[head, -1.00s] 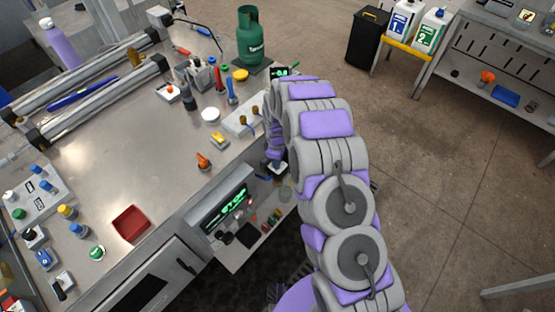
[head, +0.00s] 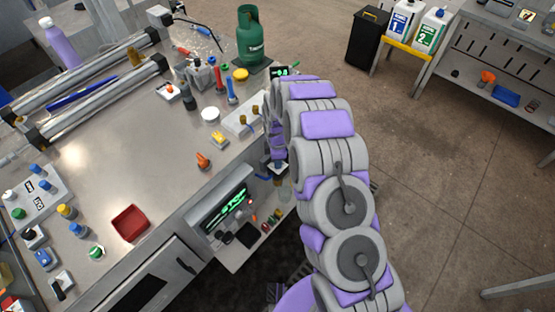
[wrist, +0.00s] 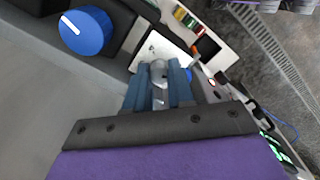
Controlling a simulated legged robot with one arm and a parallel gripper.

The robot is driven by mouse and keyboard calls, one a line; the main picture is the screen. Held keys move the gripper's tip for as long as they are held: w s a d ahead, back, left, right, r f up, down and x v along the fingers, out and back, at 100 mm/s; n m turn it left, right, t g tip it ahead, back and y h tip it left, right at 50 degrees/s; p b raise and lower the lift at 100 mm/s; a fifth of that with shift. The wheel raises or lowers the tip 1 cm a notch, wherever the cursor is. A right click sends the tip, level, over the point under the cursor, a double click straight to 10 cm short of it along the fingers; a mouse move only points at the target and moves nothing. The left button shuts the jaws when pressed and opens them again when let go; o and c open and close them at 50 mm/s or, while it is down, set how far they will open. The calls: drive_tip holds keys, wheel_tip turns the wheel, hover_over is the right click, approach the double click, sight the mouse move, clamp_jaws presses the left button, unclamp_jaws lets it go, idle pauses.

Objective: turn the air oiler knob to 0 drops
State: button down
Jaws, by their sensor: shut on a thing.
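My gripper (wrist: 158,72) shows in the wrist view with its two blue-grey fingers shut on a small pale, see-through knob (wrist: 158,70). The fingers lie on either side of the knob. I take this to be the air oiler knob; its drop marks cannot be read. A white plate (wrist: 150,46) lies just beyond the fingertips. In the head view my gripper (head: 277,166) is at the bench's right edge, mostly hidden by my arm. A clear cup (head: 285,191) hangs just below it.
A large blue knob (wrist: 86,31) with a white line sits left of my fingers. A screen (head: 226,208) with green letters stands on the bench's side, above a low shelf (head: 240,252) of small parts. A green gas bottle (head: 250,38) stands at the back. The floor right of my arm is open.

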drive_tip(key=shift+w+r, duration=0.15)
drive_tip(key=shift+w, duration=0.05)
drive_tip(key=c, duration=1)
unclamp_jaws()
drive_tip(key=shift+s, duration=0.1)
wheel_tip(320, 180, up, 17)
drive_tip(key=shift+a+p, duration=0.1)
drive_tip(key=shift+p, duration=0.95)
